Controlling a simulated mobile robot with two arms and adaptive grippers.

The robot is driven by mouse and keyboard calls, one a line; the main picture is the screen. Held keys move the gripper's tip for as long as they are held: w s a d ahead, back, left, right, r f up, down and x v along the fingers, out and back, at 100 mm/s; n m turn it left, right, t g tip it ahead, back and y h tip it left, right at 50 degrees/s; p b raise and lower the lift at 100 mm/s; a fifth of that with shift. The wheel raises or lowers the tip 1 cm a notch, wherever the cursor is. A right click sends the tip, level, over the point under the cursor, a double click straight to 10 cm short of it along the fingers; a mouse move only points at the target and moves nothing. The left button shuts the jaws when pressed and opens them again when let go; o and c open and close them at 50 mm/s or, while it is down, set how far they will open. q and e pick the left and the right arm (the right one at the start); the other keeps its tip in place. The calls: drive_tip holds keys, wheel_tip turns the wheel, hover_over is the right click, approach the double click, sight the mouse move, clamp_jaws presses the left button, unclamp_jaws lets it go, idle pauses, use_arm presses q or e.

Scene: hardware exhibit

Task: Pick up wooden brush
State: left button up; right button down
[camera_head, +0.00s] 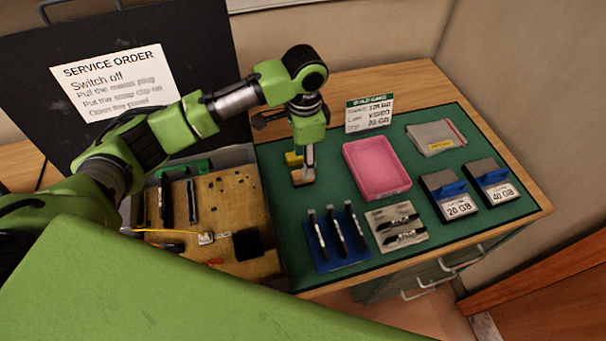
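A small light-brown wooden piece, apparently the wooden brush (303,177), is on the green mat at the mat's left side, near the back. My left gripper (309,155) points down directly over it, and its fingertips reach down to the piece or just above it. The gripper and wrist hide part of the piece. I cannot tell whether the fingers are open or closed on it. A yellow object (293,158) shows just behind and left of the fingers. My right gripper is not in view.
On the green mat (290,255) are a pink tray (376,167), a blue holder with dark tools (340,238), a grey card with black parts (397,226), and 20 GB (448,194) and 40 GB (492,181) drives. An opened case (235,205) with electronics stands left.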

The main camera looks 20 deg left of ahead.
use_arm(q)
drive_tip(key=shift+f, duration=0.7)
drive_tip(key=f, duration=0.1)
drive_tip(key=f+p, duration=0.1)
drive_tip(key=f, duration=0.2)
drive_tip(key=shift+s+f, duration=0.15)
drive_tip(key=shift+s, duration=0.25)
drive_tip(key=shift+f, duration=0.4)
drive_tip(key=shift+w, duration=0.1)
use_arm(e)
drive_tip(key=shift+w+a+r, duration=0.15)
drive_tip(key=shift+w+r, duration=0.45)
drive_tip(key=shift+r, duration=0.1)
use_arm(q)
drive_tip(key=shift+c, duration=0.4)
clamp_jaws()
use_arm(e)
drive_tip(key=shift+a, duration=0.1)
